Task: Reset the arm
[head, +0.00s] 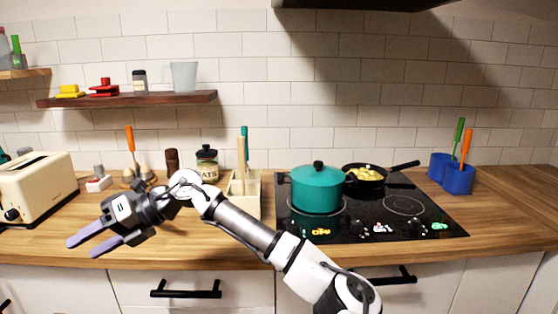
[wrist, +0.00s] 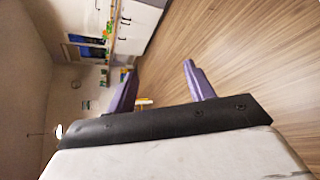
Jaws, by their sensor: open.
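My gripper (head: 92,241) is at the left of the head view, in front of the wooden counter (head: 240,252), pointing left and slightly down. Its two purple fingers are spread apart with nothing between them. My arm reaches from the bottom right of the head view across the counter front to the left. In the wrist view, my gripper's fingers (wrist: 158,88) also show apart and empty, with wooden floor (wrist: 225,45) and a far part of the room beyond them.
A cream toaster (head: 38,185) stands left of my gripper. A caddy (head: 245,200) with utensils stands behind my arm. A teal pot (head: 317,192) and a frying pan (head: 366,184) sit on the black cooktop (head: 400,225). Blue utensil cups (head: 458,178) stand at right. A shelf (head: 130,99) hangs above.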

